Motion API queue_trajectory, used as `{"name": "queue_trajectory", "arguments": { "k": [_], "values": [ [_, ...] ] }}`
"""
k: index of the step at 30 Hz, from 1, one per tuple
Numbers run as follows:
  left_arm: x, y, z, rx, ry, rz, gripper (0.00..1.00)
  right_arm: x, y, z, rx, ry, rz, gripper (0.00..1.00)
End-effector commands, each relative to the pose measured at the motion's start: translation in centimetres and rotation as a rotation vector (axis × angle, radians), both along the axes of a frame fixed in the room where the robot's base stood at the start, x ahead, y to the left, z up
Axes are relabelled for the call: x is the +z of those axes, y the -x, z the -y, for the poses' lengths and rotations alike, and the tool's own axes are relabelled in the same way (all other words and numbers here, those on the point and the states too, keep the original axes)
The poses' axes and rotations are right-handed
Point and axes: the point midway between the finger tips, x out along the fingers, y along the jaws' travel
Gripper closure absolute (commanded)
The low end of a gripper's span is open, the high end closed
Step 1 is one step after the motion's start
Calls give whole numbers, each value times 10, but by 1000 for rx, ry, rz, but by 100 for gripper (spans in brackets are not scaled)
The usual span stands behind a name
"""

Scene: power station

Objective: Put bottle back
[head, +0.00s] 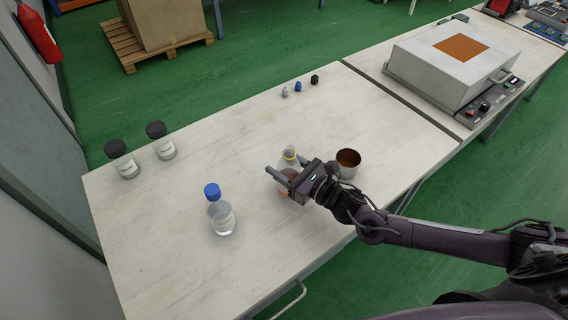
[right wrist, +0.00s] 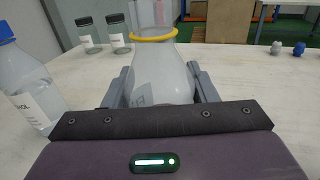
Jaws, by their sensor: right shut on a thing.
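My right gripper (head: 283,183) is shut on a clear conical flask (head: 289,160) with a yellow ring at its neck. In the right wrist view the flask (right wrist: 158,75) stands upright between the two fingers (right wrist: 163,88). Some reddish content shows low in the flask in the head view; I cannot tell whether its base touches the table. A clear bottle with a blue cap (head: 221,214) stands upright on the table, left of the gripper. This labelled bottle also shows at the left edge of the right wrist view (right wrist: 28,90). My left gripper is not in view.
Two black-capped jars (head: 122,160) stand at the table's far left. A metal cup with brown content (head: 347,163) stands just right of my gripper. Three small stoppers (head: 298,87) sit at the back edge. A grey device (head: 452,65) is on the adjoining table (head: 372,62).

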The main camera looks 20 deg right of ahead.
Motion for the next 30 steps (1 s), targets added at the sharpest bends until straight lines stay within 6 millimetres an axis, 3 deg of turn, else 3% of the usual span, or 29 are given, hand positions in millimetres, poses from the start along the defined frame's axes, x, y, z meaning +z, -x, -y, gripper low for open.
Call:
{"name": "queue_trajectory", "arguments": {
  "k": [7,8,12,23,30],
  "values": [
    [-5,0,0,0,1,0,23,-5,0,0,0,-1,1,75],
    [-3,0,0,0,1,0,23,-3,0,0,0,0,0,44],
    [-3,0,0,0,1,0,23,-3,0,0,0,1,-1,26],
    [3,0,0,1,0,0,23,4,0,0,0,0,0,26],
    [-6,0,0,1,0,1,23,-3,36,25,1,3,-5,26]
  ]
}}
